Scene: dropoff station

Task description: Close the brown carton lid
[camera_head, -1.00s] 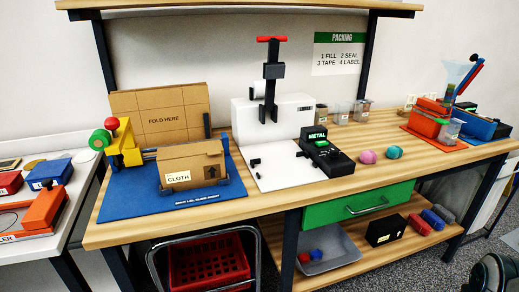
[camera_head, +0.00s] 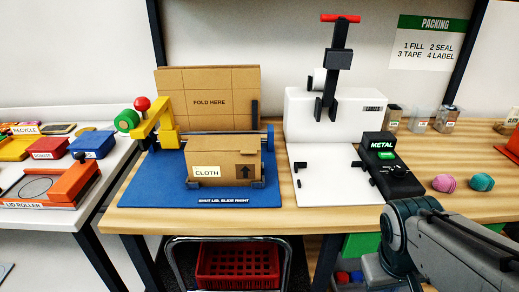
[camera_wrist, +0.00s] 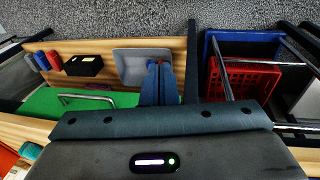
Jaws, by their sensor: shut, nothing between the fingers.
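The brown carton (camera_head: 225,167), marked CLOTH with a black up arrow, sits on a blue mat (camera_head: 160,190) in the left half of the head view. A tall brown panel (camera_head: 208,104) marked FOLD HERE stands upright behind it; whether it joins the carton is hidden. My gripper (camera_wrist: 158,82) shows in the wrist view with its fingers together and empty, pointing over the lower shelf area. The carton is not in the wrist view. In the head view my arm is at lower right, well apart from the carton.
A yellow tape tool (camera_head: 157,122) stands left of the carton, on the mat. A white press (camera_head: 331,117) with a red handle and a black METAL box (camera_head: 389,169) stand to its right. A red basket (camera_head: 237,261) is below the table.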

